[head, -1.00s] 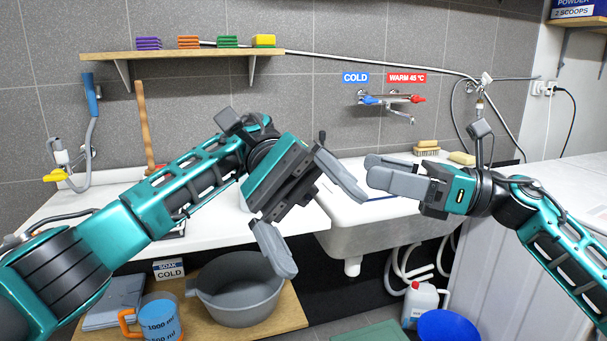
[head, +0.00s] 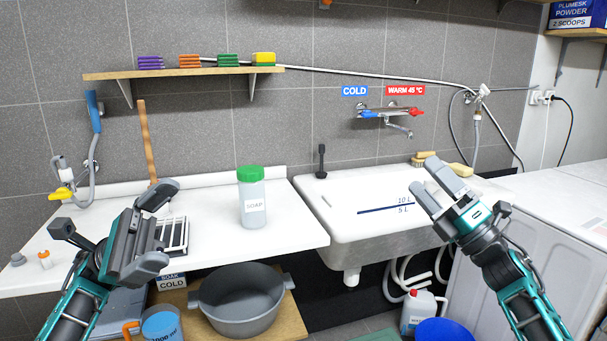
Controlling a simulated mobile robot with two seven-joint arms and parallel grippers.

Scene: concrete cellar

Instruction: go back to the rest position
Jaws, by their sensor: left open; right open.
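My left gripper (head: 166,228) is open and empty at the lower left, over the front of the white counter. My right gripper (head: 424,178) is open and empty in front of the right part of the sink, its fingers pointing up and left. Neither gripper touches an object that I can see. The forearms run down out of the bottom of the picture.
A grey basin (head: 240,318) sits on the low wooden shelf. A wall shelf (head: 185,72) holds coloured sponges. A white worktop (head: 555,190) lies at right.

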